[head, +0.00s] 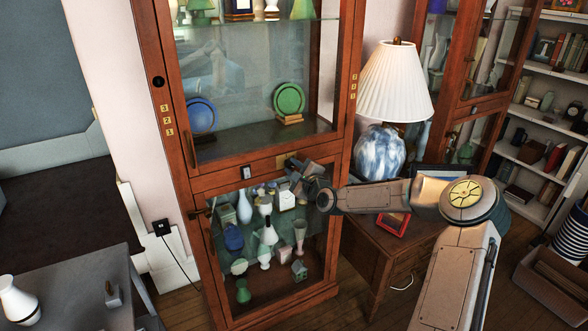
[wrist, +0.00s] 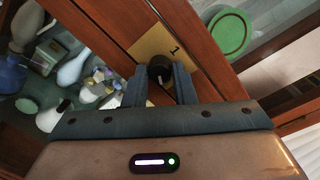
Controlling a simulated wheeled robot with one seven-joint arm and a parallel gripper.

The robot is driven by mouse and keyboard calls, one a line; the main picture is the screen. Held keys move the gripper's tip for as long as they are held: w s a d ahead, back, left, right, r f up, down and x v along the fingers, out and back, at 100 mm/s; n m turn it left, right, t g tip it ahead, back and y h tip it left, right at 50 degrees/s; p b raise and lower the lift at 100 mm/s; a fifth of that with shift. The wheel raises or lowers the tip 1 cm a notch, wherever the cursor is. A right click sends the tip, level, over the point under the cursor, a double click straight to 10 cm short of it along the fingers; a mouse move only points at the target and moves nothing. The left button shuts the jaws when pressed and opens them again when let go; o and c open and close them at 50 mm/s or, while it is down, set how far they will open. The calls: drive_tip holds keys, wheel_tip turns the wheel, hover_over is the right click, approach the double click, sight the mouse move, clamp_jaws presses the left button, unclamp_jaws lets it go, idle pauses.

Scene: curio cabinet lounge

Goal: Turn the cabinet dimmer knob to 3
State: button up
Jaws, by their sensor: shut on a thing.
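The dimmer knob (wrist: 160,69) is small, round and black. It sits on a brass plate (wrist: 151,46) on the wooden rail between the cabinet's upper and lower glass doors. A numeral that looks like 1 shows on the plate; other numerals are hidden or unreadable. A pale line shows on the knob, pointing towards the bottom of the wrist view. My gripper (wrist: 160,76) is shut on the knob, one finger on each side. In the head view my gripper (head: 299,178) is at the rail, by the brass plate (head: 281,161), and hides the knob.
The cabinet (head: 222,180) holds vases and plates behind glass. A table lamp (head: 395,90) stands close to the right, on a wooden side table (head: 372,243) beneath my arm. A grey table (head: 75,290) with a white vase is at the lower left.

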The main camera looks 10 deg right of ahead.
idle(0.4)
drive_tip(key=o, duration=1)
drive_tip(key=v, duration=1.3)
drive_tip(key=shift+s, duration=0.4)
drive_tip(key=shift+d, duration=0.1)
